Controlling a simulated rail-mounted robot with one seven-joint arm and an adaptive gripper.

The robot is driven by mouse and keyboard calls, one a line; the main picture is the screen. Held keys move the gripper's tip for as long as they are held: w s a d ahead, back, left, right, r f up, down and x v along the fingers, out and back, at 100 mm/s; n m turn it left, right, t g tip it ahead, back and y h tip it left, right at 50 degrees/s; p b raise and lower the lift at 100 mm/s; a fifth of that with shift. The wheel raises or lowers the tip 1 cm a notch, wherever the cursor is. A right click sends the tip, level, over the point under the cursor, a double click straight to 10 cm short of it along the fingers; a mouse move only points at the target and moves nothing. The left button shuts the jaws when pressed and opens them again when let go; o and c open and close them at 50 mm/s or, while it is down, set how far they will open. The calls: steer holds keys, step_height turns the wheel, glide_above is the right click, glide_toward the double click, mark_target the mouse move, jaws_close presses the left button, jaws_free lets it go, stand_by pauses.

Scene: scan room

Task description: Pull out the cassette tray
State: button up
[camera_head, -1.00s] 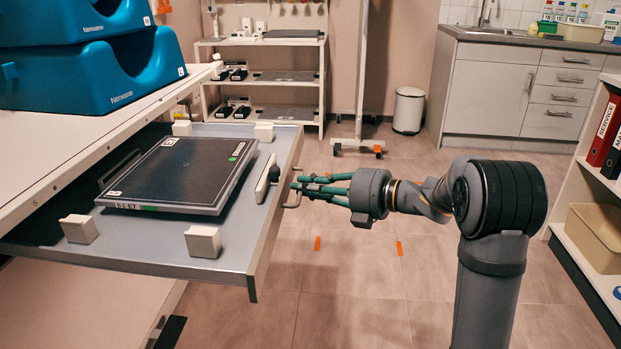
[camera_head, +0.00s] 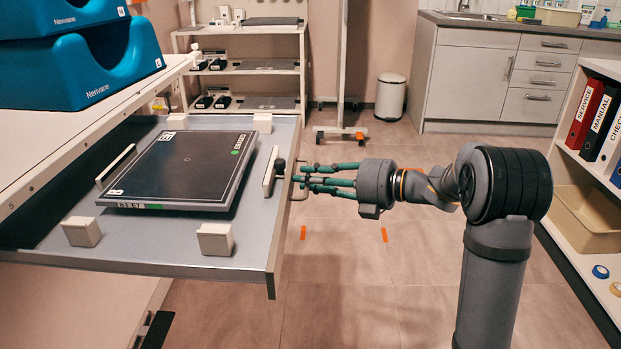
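The cassette tray (camera_head: 185,238) is a grey metal drawer standing partly out from under the white table at left. A dark flat cassette (camera_head: 182,168) lies on it between white stop blocks. A pale handle (camera_head: 300,190) sits on the tray's right front edge, beside a black knob (camera_head: 281,166) on a white clamp bar (camera_head: 270,172). My gripper (camera_head: 303,177), with green fingers, points left, its fingertips at the handle. The fingers overlap the handle in this view. I cannot tell whether they are closed on it.
Blue padded supports (camera_head: 85,65) stand on the white table (camera_head: 60,125). A shelf rack (camera_head: 250,70) and a white bin (camera_head: 390,97) stand behind. A shelf with binders (camera_head: 583,108) and a beige box (camera_head: 590,220) is at right.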

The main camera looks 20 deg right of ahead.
steer(key=shift+o, duration=1.1)
steer(key=shift+a+r, duration=0.1)
steer(key=v, duration=1.2)
steer(key=x, duration=1)
steer(key=shift+w, duration=0.2)
steer(key=shift+a, duration=0.1)
